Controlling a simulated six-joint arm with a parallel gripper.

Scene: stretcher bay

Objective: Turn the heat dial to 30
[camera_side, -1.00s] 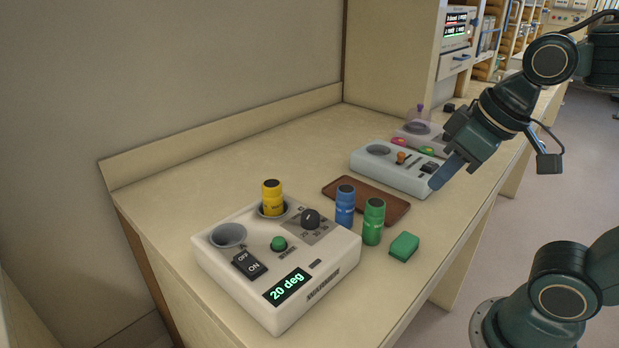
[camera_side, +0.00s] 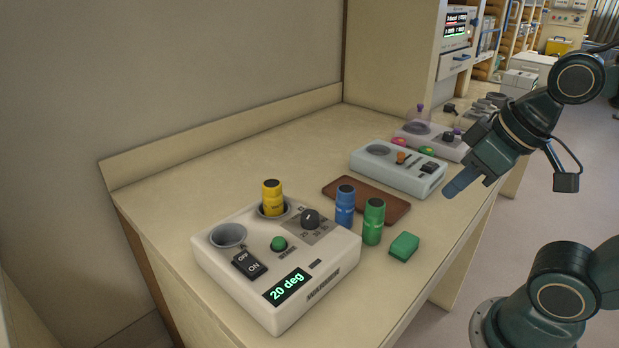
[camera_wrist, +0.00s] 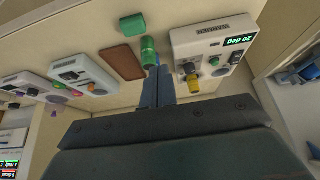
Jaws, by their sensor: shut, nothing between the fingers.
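The heat dial (camera_side: 310,218) is a black knob on a grey scale on the white device (camera_side: 213,262) at the front of the bench. The device's display (camera_side: 287,287) reads "20 deg". A yellow vial (camera_side: 272,198) stands in a socket of the device beside the dial. An ON/OFF rocker switch (camera_side: 249,264) and a green button (camera_side: 278,243) are also on its top. My gripper (camera_side: 449,192) is shut and empty, in the air to the right of the bench edge, well apart from the dial. The wrist view shows its closed fingers (camera_wrist: 158,72) and the device upside down at upper right.
A blue vial (camera_side: 345,206) and a green vial (camera_side: 373,222) stand just right of the device. A green block (camera_side: 404,247) lies near the bench edge. Behind are a brown tray (camera_side: 392,205) and a second white device (camera_side: 368,166).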

